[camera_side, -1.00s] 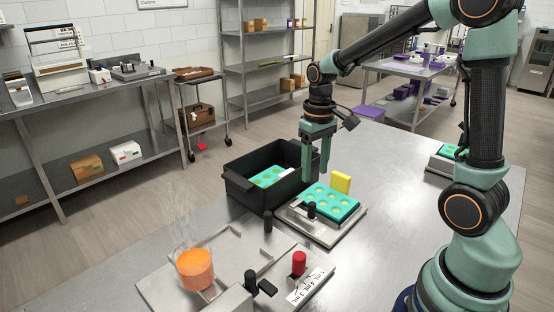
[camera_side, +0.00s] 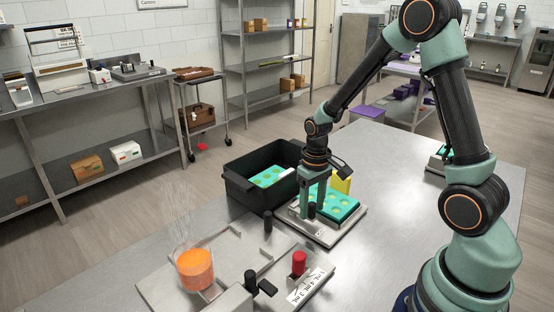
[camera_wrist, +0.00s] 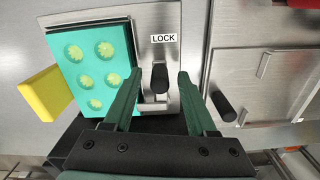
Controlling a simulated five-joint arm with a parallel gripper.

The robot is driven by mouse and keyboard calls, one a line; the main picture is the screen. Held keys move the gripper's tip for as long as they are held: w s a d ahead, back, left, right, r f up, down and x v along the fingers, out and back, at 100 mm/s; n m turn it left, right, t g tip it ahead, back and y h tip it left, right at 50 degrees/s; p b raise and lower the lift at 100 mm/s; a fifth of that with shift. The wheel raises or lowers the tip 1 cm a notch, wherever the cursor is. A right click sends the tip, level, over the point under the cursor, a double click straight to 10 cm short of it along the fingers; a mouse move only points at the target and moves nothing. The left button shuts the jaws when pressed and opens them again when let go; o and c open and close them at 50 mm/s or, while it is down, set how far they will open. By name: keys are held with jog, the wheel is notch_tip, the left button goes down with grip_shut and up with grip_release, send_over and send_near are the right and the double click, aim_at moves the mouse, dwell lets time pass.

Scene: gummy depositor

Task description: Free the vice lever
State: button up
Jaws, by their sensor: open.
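The vice lever's black knob (camera_side: 311,211) stands upright at the front left of the metal vice plate (camera_side: 322,234). In the wrist view the lever (camera_wrist: 159,79) sits in a slot beside a LOCK label (camera_wrist: 164,38). A teal mould with round cavities (camera_side: 345,205) lies on the plate; it also shows in the wrist view (camera_wrist: 104,76). My gripper (camera_side: 312,203) is low over the plate, open, with one finger on each side of the lever. The wrist view shows gaps between the lever and both fingers (camera_wrist: 158,74).
A yellow block (camera_side: 343,181) stands behind the mould. A black crate (camera_side: 236,192) with another teal mould is close on the left. In front are a steaming orange beaker (camera_side: 195,270), a red knob (camera_side: 299,261) and black knobs.

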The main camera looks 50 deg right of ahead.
jog(key=shift+c, duration=0.4)
grip_shut()
jog(key=shift+r, duration=0.1)
dwell(0.8)
